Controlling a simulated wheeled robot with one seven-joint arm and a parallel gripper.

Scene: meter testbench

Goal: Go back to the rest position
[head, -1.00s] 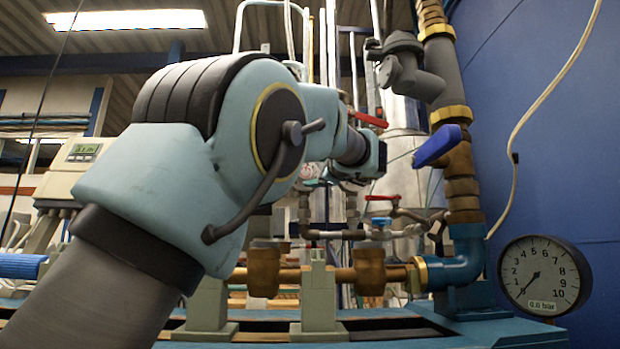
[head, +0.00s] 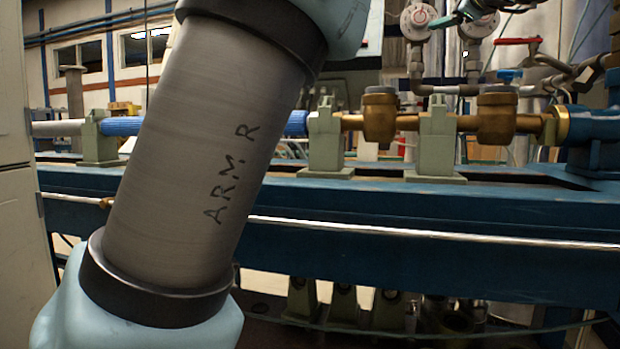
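My arm crosses the left half of the head view, a grey link marked "ARM R" between pale blue joints. It leans up to the right and leaves the picture at the top. The blue testbench (head: 420,210) stands behind the arm. A brass pipe line (head: 400,123) runs along it with two brass meter bodies, one at the left (head: 379,118) and one at the right (head: 497,118). My arm hides part of the blue pipe (head: 120,126) at the left.
Pale green supports (head: 436,140) hold the pipe. A pale cabinet (head: 15,200) stands at the left edge. A metal rail (head: 420,234) runs along the bench front.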

